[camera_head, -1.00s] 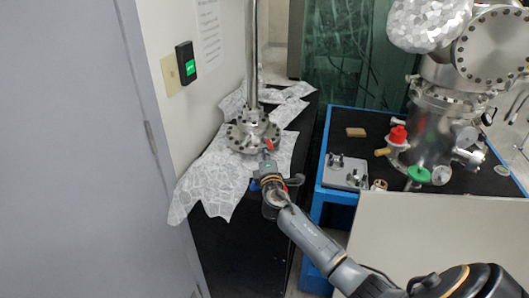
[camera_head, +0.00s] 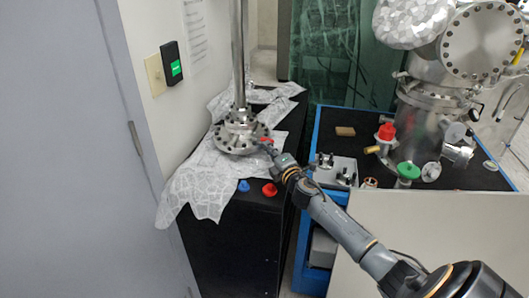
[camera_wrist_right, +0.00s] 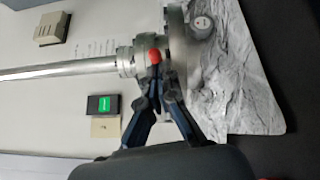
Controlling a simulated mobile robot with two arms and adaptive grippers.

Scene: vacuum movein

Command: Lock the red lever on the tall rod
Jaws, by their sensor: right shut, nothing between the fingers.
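The tall metal rod (camera_head: 239,60) stands upright on a round bolted flange (camera_head: 238,141) on the black cabinet. It lies sideways in the right wrist view (camera_wrist_right: 70,68). The red lever (camera_head: 266,140) shows as a small red tip at the flange's right side. It also shows in the right wrist view (camera_wrist_right: 155,56), by the rod's base. My right gripper (camera_head: 272,150) is at the lever, its fingertips (camera_wrist_right: 163,77) close together and empty. Whether they touch the lever is unclear. The lever's far side is hidden. My left gripper is out of view.
Crumpled foil (camera_head: 195,180) lies under the flange. A blue cap (camera_head: 244,186) and a red cap (camera_head: 270,190) sit on the cabinet's front edge. The blue-framed cart (camera_head: 305,215) with a vacuum chamber (camera_head: 420,120) stands right.

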